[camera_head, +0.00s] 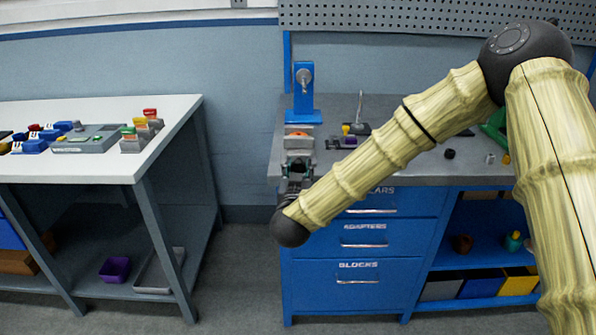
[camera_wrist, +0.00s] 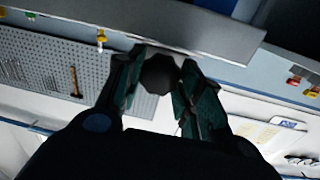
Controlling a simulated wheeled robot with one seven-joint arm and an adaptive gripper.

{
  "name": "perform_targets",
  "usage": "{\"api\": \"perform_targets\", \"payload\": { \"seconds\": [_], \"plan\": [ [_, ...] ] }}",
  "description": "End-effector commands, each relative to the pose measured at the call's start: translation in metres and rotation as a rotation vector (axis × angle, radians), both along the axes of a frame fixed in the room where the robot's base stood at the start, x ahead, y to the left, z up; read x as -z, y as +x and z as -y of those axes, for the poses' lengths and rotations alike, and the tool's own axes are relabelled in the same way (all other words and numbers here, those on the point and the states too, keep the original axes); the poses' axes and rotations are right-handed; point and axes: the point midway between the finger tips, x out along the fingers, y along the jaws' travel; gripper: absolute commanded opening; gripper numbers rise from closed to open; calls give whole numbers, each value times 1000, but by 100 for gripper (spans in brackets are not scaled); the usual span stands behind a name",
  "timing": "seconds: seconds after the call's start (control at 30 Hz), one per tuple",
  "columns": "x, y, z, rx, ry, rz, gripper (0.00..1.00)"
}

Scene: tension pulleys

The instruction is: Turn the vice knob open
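The vice (camera_head: 299,143), grey with an orange part on top, sits at the left front end of the grey-topped blue bench. Its dark, many-sided knob (camera_wrist: 160,74) shows in the wrist view between my fingertips. My gripper (camera_wrist: 161,70) has one finger on each side of the knob, and both appear to touch it. In the head view my gripper (camera_head: 298,168) is at the bench's front edge, just below the vice, and the knob is hidden there.
A blue stand (camera_head: 303,105) stands behind the vice. Small parts and a grey upright tool (camera_head: 360,108) are on the bench to its right. Blue drawers (camera_head: 362,238) are below my gripper. A white table (camera_head: 75,165) stands left across a floor gap.

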Motion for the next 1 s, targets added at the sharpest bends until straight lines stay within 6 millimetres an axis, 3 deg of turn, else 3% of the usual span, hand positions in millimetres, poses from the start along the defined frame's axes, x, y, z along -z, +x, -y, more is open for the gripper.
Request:
{"api": "perform_targets", "payload": {
  "seconds": [0.9,0.93,1.0],
  "plan": [
    [0,0,0,0,-130,0,13],
    [0,0,0,0,-130,0,42],
    [0,0,0,0,-130,0,55]
  ]
}}
